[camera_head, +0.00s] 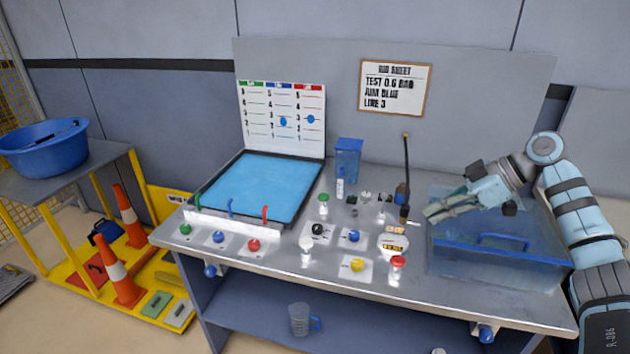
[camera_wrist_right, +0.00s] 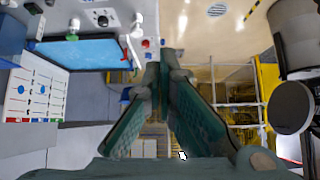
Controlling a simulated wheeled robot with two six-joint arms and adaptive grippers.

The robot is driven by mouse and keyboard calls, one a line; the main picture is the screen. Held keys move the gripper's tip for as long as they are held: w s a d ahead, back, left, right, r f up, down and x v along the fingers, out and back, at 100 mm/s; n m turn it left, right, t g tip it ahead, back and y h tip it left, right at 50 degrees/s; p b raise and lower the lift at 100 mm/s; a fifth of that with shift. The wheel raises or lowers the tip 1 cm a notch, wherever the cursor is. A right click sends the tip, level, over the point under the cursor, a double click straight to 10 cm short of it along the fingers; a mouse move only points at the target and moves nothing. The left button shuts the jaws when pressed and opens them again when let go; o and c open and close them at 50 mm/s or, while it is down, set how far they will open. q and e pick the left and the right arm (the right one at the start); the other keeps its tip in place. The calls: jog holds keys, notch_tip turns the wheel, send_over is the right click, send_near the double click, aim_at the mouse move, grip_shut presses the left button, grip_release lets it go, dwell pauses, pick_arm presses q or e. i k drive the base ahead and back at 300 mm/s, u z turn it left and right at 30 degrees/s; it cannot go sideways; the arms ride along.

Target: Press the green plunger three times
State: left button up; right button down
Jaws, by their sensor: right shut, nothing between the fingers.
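A green knob (camera_head: 185,229) sits on a white plate at the front left of the bench, the leftmost in a row with a blue knob (camera_head: 218,236) and a red knob (camera_head: 253,244). A green-capped piece (camera_head: 323,198) stands further right; I cannot tell for certain which green part is the plunger. My right gripper (camera_head: 430,212) is shut and empty, over the left side of a translucent blue bin (camera_head: 480,262), well right of both green parts. Its fingers also show in the right wrist view (camera_wrist_right: 161,62). My left gripper is out of view.
A shallow blue tank (camera_head: 255,185) with small coloured hooks lies behind the knobs. A blue box (camera_head: 348,160), a thin upright rod (camera_head: 406,165), a yellow button (camera_head: 357,265) and a red-capped piece (camera_head: 398,262) stand between the gripper and the tank.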

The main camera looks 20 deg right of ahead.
aim_at(323, 198)
jog(key=z, duration=0.05)
jog(key=i, duration=1.35)
